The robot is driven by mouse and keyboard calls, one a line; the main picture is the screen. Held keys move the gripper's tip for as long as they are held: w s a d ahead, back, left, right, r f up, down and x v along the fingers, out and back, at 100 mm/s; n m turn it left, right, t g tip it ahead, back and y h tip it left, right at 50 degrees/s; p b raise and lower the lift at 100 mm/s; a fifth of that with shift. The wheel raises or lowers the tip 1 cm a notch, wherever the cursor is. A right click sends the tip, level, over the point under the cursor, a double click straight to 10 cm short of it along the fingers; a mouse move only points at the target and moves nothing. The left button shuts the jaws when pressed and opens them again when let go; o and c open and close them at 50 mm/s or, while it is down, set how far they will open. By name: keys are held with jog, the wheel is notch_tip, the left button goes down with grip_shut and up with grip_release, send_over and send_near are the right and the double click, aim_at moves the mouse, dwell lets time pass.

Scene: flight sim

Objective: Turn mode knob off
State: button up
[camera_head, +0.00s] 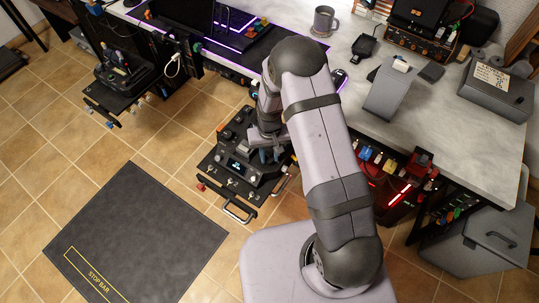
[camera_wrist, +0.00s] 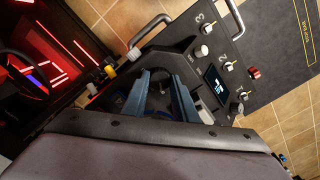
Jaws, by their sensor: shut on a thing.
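A black control panel (camera_head: 238,165) with a small lit display sits low beside the desk; it also fills the middle of the wrist view (camera_wrist: 180,52). My gripper (camera_head: 264,150) reaches down onto its right part. In the wrist view its two blue fingers (camera_wrist: 161,90) stand either side of a dark knob (camera_wrist: 160,86) and are shut on it. The knob is dark and partly hidden by the fingers, so its marking and pointing direction cannot be read. Light-coloured knobs (camera_wrist: 202,52) and a small display (camera_wrist: 215,85) lie to the right of the fingers.
A red-lit box (camera_head: 395,188) stands right of my arm under the desk (camera_head: 440,115). A dark mat (camera_head: 135,235) lies on the tiled floor. A second control panel (camera_head: 122,82) is farther left.

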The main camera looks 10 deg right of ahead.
aim_at(270, 159)
jog(key=shift+n, duration=0.3)
jog(key=o, duration=1)
jog(key=shift+o, duration=0.2)
jog(key=shift+r+b, duration=0.35)
jog(key=shift+r, duration=3.35)
jog(key=shift+s, duration=0.1)
